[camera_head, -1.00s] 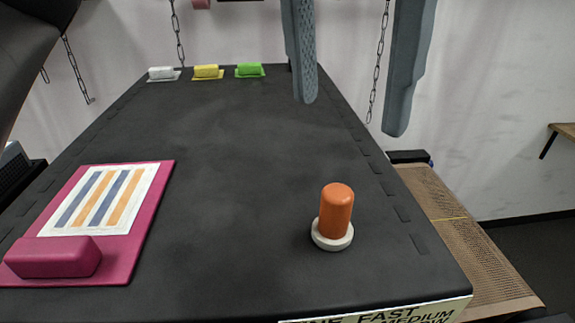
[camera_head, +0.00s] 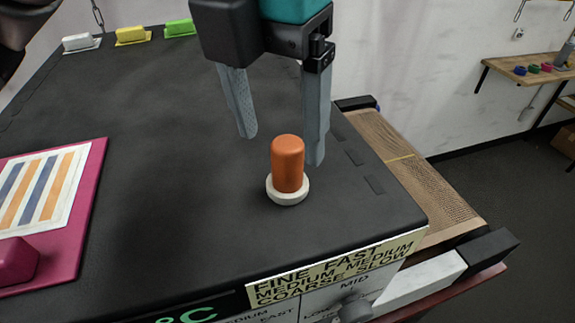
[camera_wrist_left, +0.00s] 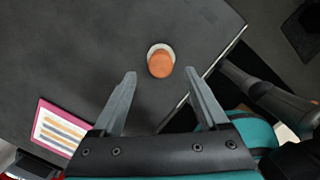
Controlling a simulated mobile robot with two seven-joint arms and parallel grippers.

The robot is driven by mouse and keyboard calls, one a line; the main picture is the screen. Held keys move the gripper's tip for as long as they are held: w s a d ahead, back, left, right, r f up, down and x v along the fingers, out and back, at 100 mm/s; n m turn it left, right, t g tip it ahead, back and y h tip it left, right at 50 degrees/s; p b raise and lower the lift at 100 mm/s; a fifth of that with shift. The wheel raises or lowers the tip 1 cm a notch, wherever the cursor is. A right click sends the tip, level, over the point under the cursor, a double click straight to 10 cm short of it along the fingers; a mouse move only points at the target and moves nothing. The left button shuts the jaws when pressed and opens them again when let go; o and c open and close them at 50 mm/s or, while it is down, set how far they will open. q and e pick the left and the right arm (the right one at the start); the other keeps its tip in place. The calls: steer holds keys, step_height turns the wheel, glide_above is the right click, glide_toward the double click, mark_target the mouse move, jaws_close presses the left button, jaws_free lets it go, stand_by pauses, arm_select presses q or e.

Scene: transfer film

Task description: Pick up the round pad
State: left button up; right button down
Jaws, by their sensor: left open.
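The round pad (camera_head: 288,195) is a white disc with an upright orange cylindrical handle (camera_head: 288,161). It stands on the dark tabletop near the right front corner. My left gripper (camera_head: 282,150) is open and empty, its two grey fingers pointing down above and just behind the pad. In the left wrist view the orange handle (camera_wrist_left: 161,65) lies ahead of the open fingertips, roughly between their lines, with the white rim showing behind it. The fingers appear apart from the pad. My right gripper is not seen.
A magenta board (camera_head: 92,170) with a striped sheet lies at the left. White, yellow (camera_head: 131,36) and green blocks sit at the far edge. A labelled panel (camera_head: 335,272) runs along the front. The tabletop around the pad is clear.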

mark_target(286, 145)
arm_select(q)
steer(key=f, duration=0.3)
steer(key=w+d+f+p, duration=0.1)
steer(key=shift+f, duration=0.35)
jaws_close()
stand_by(0.4)
